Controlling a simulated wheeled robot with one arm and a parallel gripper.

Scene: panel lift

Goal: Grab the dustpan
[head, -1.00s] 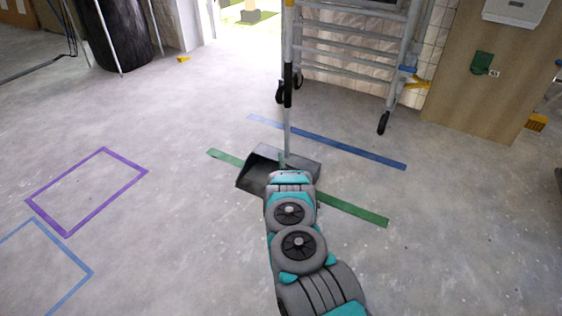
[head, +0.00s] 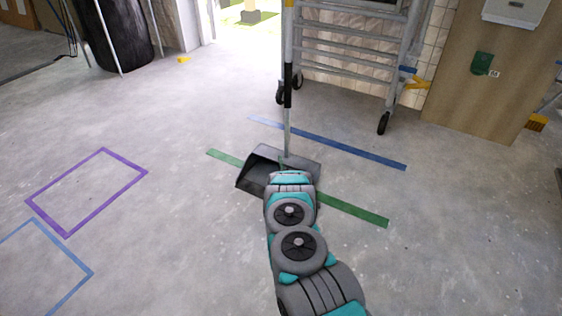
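A dark grey dustpan (head: 256,172) stands on the concrete floor in the middle of the head view, across the green tape line. Its long upright handle (head: 287,120) is grey with a black grip section and rises to the top edge of the view. My grey and teal arm reaches up from the bottom and covers part of the pan's front right. My gripper's fingers are hidden beyond the end of the arm, so I cannot tell whether they touch the dustpan or handle.
A wheeled metal scaffold (head: 350,50) stands behind the dustpan. A wooden panel (head: 490,85) is at the right. Green tape (head: 355,212), blue tape (head: 355,153) and a purple taped rectangle (head: 87,192) mark the floor.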

